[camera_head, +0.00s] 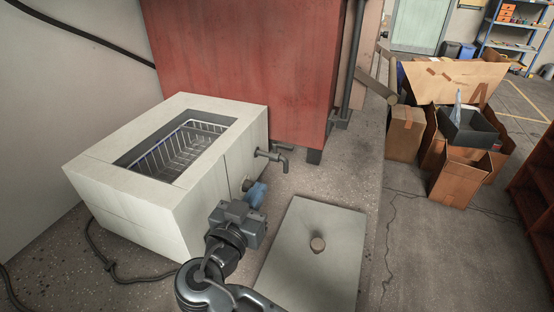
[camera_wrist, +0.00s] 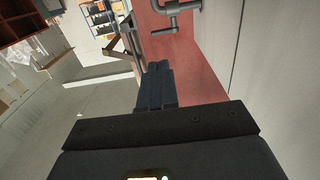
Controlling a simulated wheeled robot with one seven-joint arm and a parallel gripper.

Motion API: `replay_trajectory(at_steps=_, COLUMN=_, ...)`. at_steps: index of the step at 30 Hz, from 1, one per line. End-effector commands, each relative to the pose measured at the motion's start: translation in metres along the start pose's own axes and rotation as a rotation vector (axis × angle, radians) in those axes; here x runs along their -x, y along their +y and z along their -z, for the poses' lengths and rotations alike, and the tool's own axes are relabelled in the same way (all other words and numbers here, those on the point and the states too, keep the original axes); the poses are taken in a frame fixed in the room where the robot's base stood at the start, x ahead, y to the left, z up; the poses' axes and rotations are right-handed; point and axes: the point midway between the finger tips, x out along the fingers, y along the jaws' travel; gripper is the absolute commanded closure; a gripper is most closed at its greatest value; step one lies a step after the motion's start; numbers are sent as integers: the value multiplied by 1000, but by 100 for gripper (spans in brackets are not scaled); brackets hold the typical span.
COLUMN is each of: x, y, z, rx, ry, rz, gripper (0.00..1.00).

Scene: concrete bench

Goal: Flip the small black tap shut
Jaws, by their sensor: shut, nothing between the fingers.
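A small dark grey-black tap (camera_head: 273,157) sticks out from the right side of a pale concrete box, near its far corner, with its spout bent downward. In the wrist view the tap (camera_wrist: 177,14) shows at the top, beyond the fingertips, with a pipe and a loop-like part. My gripper (camera_head: 258,190) is shut and empty beside the same box wall, nearer to the camera than the tap and apart from it. Its closed dark fingers (camera_wrist: 155,72) point toward the red cabinet in the wrist view. The exact lever position is too small to tell.
The pale box (camera_head: 85,172) holds a wire basket (camera_head: 180,148). A small round fitting (camera_head: 247,184) on its wall is partly hidden behind my gripper. A red cabinet (camera_head: 250,60) stands behind.

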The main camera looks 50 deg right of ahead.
Motion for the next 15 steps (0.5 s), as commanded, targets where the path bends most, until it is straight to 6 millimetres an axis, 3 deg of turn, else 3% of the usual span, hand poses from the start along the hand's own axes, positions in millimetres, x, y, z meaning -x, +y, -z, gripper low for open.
replay_trajectory(at_steps=10, x=-4, y=0, z=1, rx=0, ry=0, rz=-1, gripper=100)
replay_trajectory(at_steps=15, x=-24, y=1, z=3, rx=0, ry=0, rz=-4, gripper=100)
